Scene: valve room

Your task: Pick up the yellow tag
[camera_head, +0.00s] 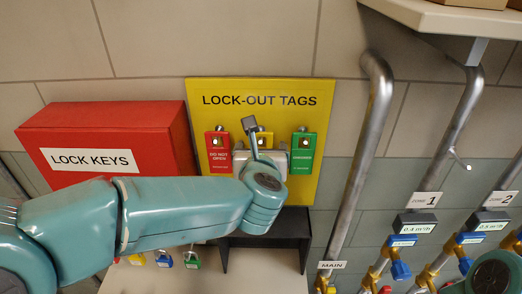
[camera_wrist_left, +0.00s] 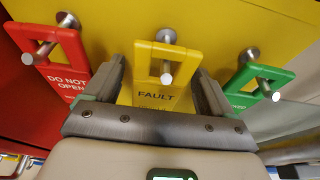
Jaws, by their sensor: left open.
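The yellow tag (camera_wrist_left: 157,92), marked FAULT, hangs from a metal peg on the yellow lock-out board (camera_head: 232,98). In the head view only the upper part of the yellow tag (camera_head: 265,139) shows; my left gripper hides the rest. My left gripper (camera_head: 261,155) is open in front of the board. In the left wrist view the fingers of my left gripper (camera_wrist_left: 160,84) stand on either side of the tag, with the tag between them. The tag is still on its peg. My right gripper is not in view.
A red tag (camera_head: 217,152) hangs left of the yellow one and a green tag (camera_head: 303,152) hangs right, both close to my fingers. A red lock keys box (camera_head: 110,125) is at the left. Pipes (camera_head: 368,130) run at the right. A black holder (camera_head: 270,242) stands below.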

